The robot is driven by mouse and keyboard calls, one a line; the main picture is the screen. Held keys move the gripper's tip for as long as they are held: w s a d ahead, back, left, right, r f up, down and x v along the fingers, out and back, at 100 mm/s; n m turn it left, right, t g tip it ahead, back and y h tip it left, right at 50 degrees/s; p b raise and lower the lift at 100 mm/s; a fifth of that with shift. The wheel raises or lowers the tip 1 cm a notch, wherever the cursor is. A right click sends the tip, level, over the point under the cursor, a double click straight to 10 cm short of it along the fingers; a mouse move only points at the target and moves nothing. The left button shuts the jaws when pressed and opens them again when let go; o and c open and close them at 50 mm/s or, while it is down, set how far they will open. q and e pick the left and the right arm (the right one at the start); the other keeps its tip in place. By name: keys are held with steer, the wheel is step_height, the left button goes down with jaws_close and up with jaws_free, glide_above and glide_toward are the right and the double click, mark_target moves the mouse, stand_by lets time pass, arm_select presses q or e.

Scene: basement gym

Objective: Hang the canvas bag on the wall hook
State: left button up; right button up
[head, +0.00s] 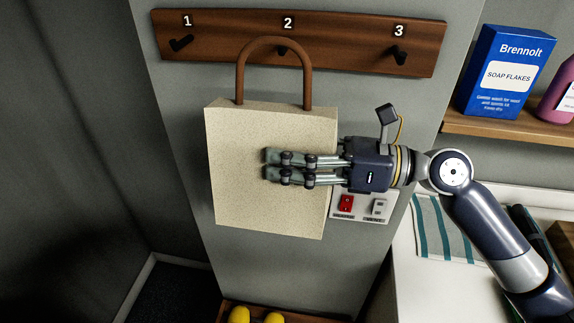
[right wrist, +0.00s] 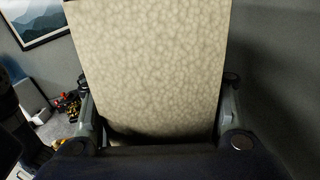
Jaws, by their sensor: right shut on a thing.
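The beige canvas bag (head: 245,195) hangs upright in front of the wall, its brown loop handle (head: 240,75) standing up. My right gripper (head: 268,165) is shut on the bag from the right side; the bag fills the space between the fingers in the right wrist view (right wrist: 150,65). The wooden hook board has dark hooks numbered 1 (head: 181,43), 2 (head: 282,51) and 3 (head: 399,55). Hook 2 shows inside the handle's arch, just below its top. I cannot tell whether the handle is over the hook or in front of it. My left gripper is out of view.
A switch panel (head: 362,207) with a red and a white switch is on the wall behind my right gripper. A shelf (head: 505,127) at right holds a blue soap box (head: 507,70) and a pink bottle (head: 558,95). A striped towel (head: 440,230) lies below. Yellow dumbbells (head: 240,315) sit at bottom.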

steer(key=shift+w+d+f+b, duration=0.15)
steer(key=shift+w+d+b, duration=0.15)
steer(key=shift+w+b, duration=0.4)
steer(key=w, duration=0.4)
steer(key=shift+w+d+f+b, duration=0.35)
steer(key=shift+d+f+b, duration=0.05)
stand_by(0.4)
